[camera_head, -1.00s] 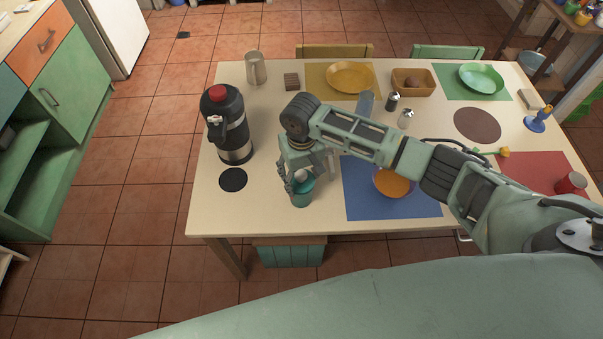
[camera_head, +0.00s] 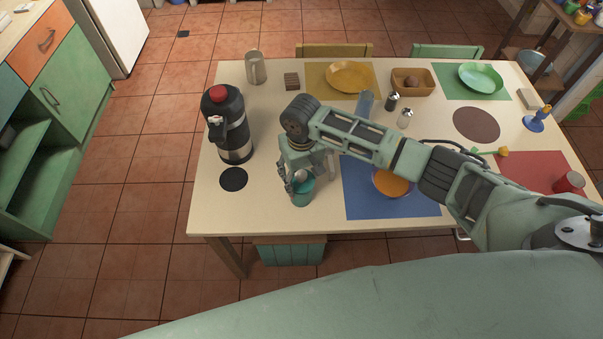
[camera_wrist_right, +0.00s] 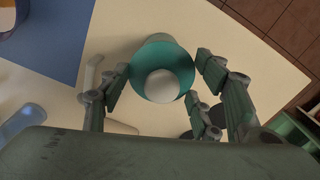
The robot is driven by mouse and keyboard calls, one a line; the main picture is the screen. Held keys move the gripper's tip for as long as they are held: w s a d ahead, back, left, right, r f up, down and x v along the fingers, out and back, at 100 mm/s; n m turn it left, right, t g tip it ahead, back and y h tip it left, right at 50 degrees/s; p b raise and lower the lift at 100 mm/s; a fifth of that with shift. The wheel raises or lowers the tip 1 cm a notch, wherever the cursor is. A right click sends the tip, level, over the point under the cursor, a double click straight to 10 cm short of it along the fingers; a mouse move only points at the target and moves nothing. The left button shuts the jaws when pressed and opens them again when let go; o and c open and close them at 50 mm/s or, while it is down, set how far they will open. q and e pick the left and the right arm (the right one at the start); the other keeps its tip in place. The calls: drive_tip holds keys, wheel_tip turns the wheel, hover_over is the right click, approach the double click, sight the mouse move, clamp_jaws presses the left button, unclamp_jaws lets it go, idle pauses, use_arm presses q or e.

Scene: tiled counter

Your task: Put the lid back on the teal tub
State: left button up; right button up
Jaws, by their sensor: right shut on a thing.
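The teal tub (camera_head: 302,198) stands upright near the front edge of the table, left of the blue mat. A pale round piece (camera_wrist_right: 162,86), which I take for part of the lid, shows over the tub's top. It also shows in the head view (camera_head: 300,175). My right gripper (camera_head: 302,184) points down over the tub, its fingers shut around the lid at the tub's mouth. In the right wrist view the tub (camera_wrist_right: 156,42) shows between the fingers. Whether the lid is seated on the rim is unclear. My left gripper is not in view.
A black-and-steel flask (camera_head: 230,125) and a black disc (camera_head: 233,179) stand to the left. The blue mat (camera_head: 365,205) with an orange bowl (camera_head: 393,184) lies to the right. The table's front edge is close to the tub.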

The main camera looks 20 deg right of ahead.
drive_tip(key=shift+f+p, duration=0.15)
drive_tip(key=shift+p, duration=0.15)
idle(1.0)
drive_tip(key=shift+p, duration=0.4)
idle(0.6)
drive_tip(key=o, duration=0.9)
drive_tip(key=o, duration=0.5)
